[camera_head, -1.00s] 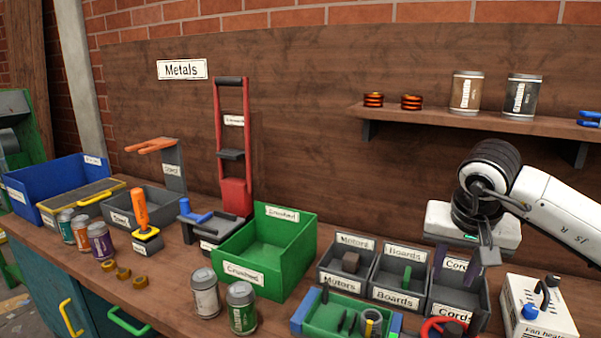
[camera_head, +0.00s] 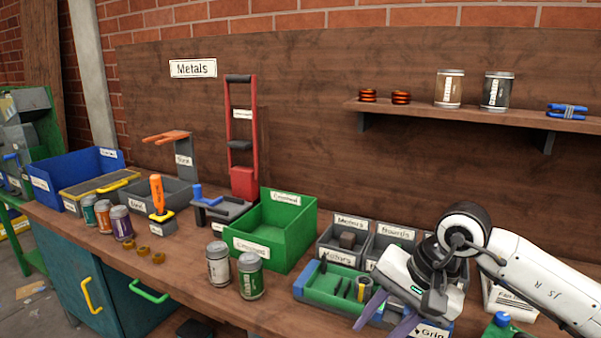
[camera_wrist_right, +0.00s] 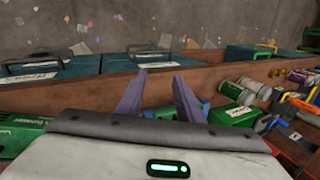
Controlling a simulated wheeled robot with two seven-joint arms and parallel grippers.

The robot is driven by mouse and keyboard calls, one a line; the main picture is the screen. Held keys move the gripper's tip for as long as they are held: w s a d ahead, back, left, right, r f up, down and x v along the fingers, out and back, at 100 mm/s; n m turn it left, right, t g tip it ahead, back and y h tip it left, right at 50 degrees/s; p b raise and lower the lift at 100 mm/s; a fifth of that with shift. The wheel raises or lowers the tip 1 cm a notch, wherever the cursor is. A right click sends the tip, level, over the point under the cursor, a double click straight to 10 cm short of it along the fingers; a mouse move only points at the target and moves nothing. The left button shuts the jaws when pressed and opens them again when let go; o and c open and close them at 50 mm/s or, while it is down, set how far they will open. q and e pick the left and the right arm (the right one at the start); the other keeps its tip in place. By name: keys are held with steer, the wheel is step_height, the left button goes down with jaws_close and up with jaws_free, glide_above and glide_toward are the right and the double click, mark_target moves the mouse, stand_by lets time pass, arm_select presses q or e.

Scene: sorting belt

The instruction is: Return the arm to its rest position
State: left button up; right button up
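My right arm (camera_head: 540,275) comes in from the right in the head view and bends down over the front of the bench. My right gripper (camera_head: 382,320) points down toward the bench's front edge, close to the green tray (camera_head: 318,292). In the right wrist view its two purple fingers (camera_wrist_right: 158,88) stand apart with nothing between them. The gripper body hides part of the small grey bins behind it. My left gripper is not in view.
A green crate (camera_head: 303,238) and two cans (camera_head: 250,278) stand left of the gripper. Grey bins (camera_head: 340,257) stand behind the tray. A shelf (camera_head: 430,111) with cans runs along the back wall. The wrist view shows the bench edge (camera_wrist_right: 75,92) and floor beyond.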

steer(key=s+a+r+m+g+y, duration=0.1)
steer(key=s+a+r+m+y, duration=0.1)
steer(key=s+a+m+y, duration=0.45)
steer(key=s+a+r+m+y, duration=0.25)
steer(key=a+m+y, duration=0.45)
steer(key=a, duration=0.5)
steer(key=w+d+f+m+t+h, duration=0.1)
steer(key=w+d+f+m+t, duration=0.15)
steer(key=m+t, duration=0.6)
steer(key=w+d+f+m+t, duration=0.15)
steer(key=d+m+t, duration=0.25)
steer(key=m, duration=0.9)
steer(key=d+f+m+t+h, duration=0.3)
steer(key=d+f+m+h, duration=0.45)
steer(key=f+m, duration=0.4)
steer(key=s+d+f+m+g+h, duration=0.3)
steer(key=s+d+f+m+g, duration=0.1)
steer(key=s+f+m, duration=0.4)
steer(key=s+d+f+m+g+h, duration=0.3)
steer(key=s+f+m, duration=0.6)
steer(key=f, duration=0.3)
steer(key=shift+s+d+g+h, duration=0.3)
steer(key=shift+s+d+g, duration=0.15)
steer(key=shift+d+g, duration=0.15)
